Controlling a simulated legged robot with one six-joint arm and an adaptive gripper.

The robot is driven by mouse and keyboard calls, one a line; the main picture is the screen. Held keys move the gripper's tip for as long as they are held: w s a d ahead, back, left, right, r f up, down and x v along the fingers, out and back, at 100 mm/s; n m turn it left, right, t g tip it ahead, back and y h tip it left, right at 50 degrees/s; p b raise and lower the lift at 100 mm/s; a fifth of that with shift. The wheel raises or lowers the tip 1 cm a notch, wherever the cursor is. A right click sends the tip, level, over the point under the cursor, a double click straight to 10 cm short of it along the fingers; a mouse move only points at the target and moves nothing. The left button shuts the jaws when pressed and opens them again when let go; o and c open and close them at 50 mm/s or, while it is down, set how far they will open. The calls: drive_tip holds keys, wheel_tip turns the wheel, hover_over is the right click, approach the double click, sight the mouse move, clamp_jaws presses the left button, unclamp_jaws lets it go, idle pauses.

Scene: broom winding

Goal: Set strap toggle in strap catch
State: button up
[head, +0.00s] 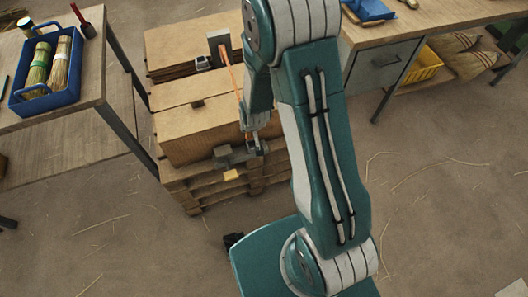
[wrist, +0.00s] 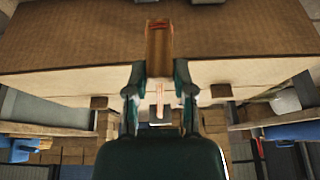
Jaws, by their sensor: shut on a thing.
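The orange strap (head: 233,78) runs from a grey bracket (head: 217,47) at the back of the stacked cardboard down to my gripper (head: 256,138). In the wrist view my gripper (wrist: 159,98) has its two fingers on either side of the strap's end, where a pale pinkish toggle (wrist: 159,92) shows between them. The strap (wrist: 159,50) stretches away over the cardboard top. A grey block, seemingly the strap catch (head: 229,156), sits at the front edge of the pallet, just left of and below my gripper. Contact between toggle and catch cannot be told.
The cardboard stack (head: 200,130) rests on a wooden pallet (head: 225,185). A yellow tab (head: 231,175) is below the catch. Floor ahead is open.

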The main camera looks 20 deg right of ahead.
sight(252, 137)
drive_tip(key=s+a+f, duration=0.2)
drive_tip(key=s+f, duration=0.2)
drive_tip(key=s, duration=0.3)
drive_tip(key=w+d+f, duration=0.1)
drive_tip(key=w, duration=0.1)
drive_tip(key=w+d+f, duration=0.1)
drive_tip(key=w, duration=0.2)
drive_tip(key=w+d+f, duration=0.1)
drive_tip(key=w, duration=0.2)
drive_tip(key=shift+d+f, duration=0.1)
drive_tip(key=shift+f, duration=0.25)
drive_tip(key=shift+w+d+r+x, duration=0.1)
drive_tip(key=shift+w+d+x, duration=0.1)
drive_tip(key=shift+x, duration=1.5)
drive_tip(key=shift+w+d+r+x, duration=0.1)
drive_tip(key=shift+w+d+x, duration=0.1)
drive_tip(key=shift+x, duration=1.5)
drive_tip(key=shift+w+d+r+x, duration=0.1)
drive_tip(key=shift+w+d+x, duration=0.15)
drive_tip(key=shift+x, duration=1.45)
drive_tip(key=o, duration=0.9)
drive_tip(key=shift+f, duration=0.15)
